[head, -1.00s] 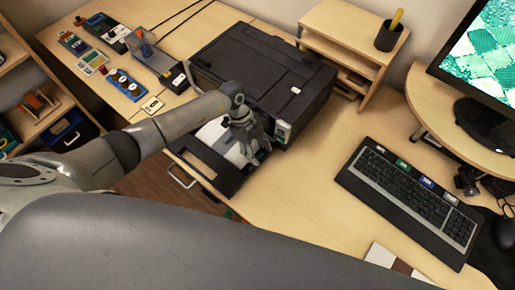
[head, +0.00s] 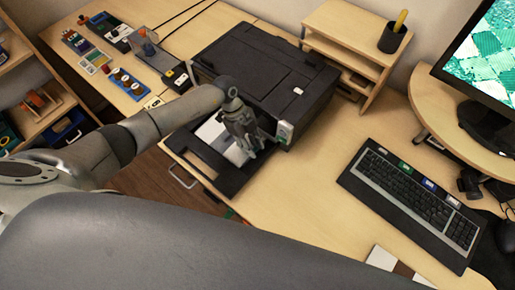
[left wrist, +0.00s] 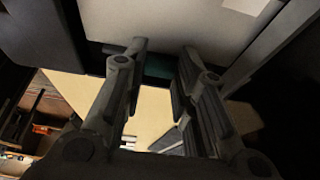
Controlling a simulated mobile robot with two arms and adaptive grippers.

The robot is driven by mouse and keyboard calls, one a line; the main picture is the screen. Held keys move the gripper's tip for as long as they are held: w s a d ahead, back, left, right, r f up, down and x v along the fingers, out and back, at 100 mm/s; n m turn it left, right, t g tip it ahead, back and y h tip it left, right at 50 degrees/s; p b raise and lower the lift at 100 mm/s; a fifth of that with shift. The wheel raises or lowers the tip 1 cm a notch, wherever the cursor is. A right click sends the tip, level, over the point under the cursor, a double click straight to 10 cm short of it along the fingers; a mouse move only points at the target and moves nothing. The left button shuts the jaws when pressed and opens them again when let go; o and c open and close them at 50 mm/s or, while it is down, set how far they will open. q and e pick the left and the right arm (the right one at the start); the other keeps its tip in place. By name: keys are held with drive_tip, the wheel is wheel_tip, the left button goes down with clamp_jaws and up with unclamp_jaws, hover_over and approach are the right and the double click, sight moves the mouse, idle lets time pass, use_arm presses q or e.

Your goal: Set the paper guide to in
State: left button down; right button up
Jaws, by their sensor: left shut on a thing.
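The black printer (head: 262,65) stands on the desk, its front tray (head: 222,180) pulled out with white paper (head: 209,131) in it. My left gripper (head: 250,152) points down over the right part of the tray and hides much of that area. In the left wrist view its two fingers (left wrist: 163,55) stand apart, shut on a small dark green piece (left wrist: 160,67), which appears to be the paper guide. The pale paper (left wrist: 180,25) lies beyond the fingertips. The exact position of the guide against the paper edge is hard to tell. My right gripper is not in view.
A keyboard (head: 410,200) lies to the right, with a monitor (head: 488,60) behind it. Desk front-right of the tray is clear.

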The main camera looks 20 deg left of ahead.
use_arm(q)
drive_tip(key=c, duration=1.2)
unclamp_jaws()
drive_tip(key=shift+o, duration=0.2)
drive_tip(key=v, duration=1.2)
drive_tip(key=shift+d, duration=0.15)
